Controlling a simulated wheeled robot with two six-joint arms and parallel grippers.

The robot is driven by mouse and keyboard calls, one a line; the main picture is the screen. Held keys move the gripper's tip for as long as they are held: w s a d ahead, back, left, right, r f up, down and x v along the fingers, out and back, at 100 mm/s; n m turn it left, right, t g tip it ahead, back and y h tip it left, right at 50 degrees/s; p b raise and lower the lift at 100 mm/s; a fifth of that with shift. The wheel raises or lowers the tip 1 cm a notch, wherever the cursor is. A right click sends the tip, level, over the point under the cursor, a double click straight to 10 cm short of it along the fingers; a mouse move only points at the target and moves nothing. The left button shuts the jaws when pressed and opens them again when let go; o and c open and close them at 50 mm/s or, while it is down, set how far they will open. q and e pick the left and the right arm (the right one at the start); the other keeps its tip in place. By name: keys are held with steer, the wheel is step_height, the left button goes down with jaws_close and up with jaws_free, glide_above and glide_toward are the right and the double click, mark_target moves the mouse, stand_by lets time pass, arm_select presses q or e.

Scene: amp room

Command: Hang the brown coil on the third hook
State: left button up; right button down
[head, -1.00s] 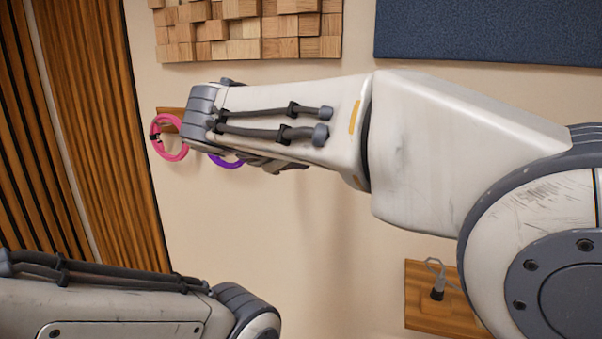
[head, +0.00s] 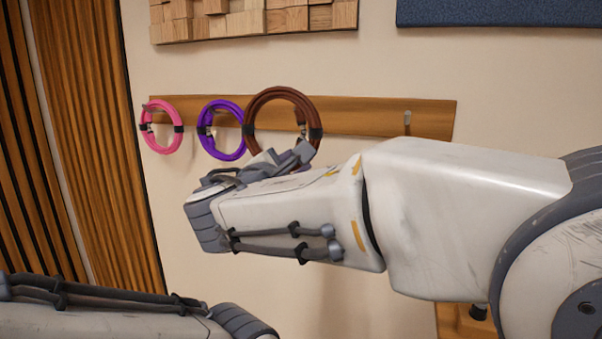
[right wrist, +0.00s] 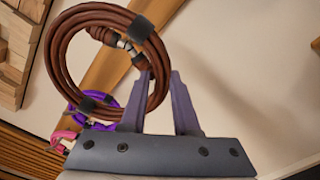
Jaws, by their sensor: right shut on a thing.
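The brown coil (head: 283,93) is upright against the wooden hook rail (head: 365,115), right of the purple coil (head: 222,104). My right gripper (head: 303,152) is shut on its lower right part, with the arm below the rail. In the right wrist view the coil (right wrist: 158,72) rises beside and between the fingers (right wrist: 162,85). The third hook is hidden behind or within the coil, so I cannot tell whether the coil rests on it. My left gripper is out of view.
A pink coil (head: 147,118) hangs at the rail's left end, with the purple coil between it and the brown one. A bare hook (head: 407,119) stands at the right. Wooden blocks (head: 250,20) and a blue panel (head: 500,12) are above. Wall below is clear.

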steer(key=w+d+f, duration=0.1)
steer(key=w+d, duration=0.1)
steer(key=w, duration=0.3)
steer(key=w+d+f+p, duration=0.1)
steer(key=w+d+f, duration=0.1)
steer(key=w, duration=0.4)
steer(key=shift+w, duration=0.3)
stand_by(1.2)
steer(key=shift+d, duration=0.1)
stand_by(0.5)
steer(key=c, duration=0.6)
jaws_free()
steer(key=shift+f, duration=0.1)
